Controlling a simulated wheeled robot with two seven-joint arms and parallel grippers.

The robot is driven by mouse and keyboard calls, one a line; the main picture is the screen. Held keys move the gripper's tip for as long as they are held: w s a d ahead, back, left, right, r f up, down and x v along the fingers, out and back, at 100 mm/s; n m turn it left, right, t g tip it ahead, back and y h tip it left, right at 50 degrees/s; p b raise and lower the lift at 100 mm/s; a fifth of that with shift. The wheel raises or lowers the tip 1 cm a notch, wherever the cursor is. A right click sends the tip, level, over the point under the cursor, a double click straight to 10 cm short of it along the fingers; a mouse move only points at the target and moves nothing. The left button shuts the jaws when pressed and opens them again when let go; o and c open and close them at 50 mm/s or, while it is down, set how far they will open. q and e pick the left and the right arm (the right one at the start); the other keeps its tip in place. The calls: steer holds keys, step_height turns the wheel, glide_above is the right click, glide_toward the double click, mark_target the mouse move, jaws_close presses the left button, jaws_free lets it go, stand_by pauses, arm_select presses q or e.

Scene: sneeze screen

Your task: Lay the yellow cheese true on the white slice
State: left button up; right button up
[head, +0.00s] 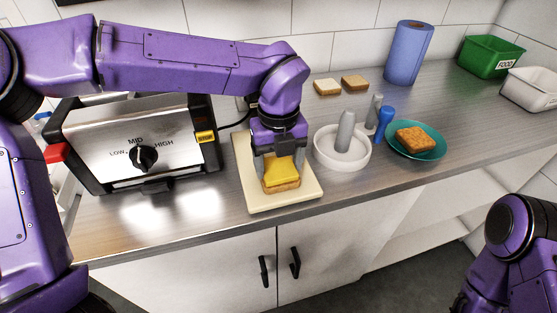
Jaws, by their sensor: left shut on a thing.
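My left gripper (279,161) points down over the cream cutting board (299,199) and is shut on the yellow cheese (281,171). The cheese is over a bread slice (282,188) with a brown crust that lies on the board. I cannot tell whether the cheese touches the bread. The bread's top is mostly hidden by the cheese and the fingers. Two more slices lie at the back of the counter, a white slice (327,87) on the left and a browner slice (355,82) on the right. My right gripper is out of view; only its arm shows at the lower right.
A toaster (140,140) stands left of the board. Right of it are a white bowl (342,160) with a grey pestle, a blue bottle (384,123) and a teal plate (437,152) with toast. A blue paper roll (408,53) and green bin (490,57) stand behind.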

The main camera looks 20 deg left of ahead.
arm_select(q)
steer(key=o, duration=1.1)
step_height(320, 180, up, 10)
steer(key=shift+r, duration=0.25)
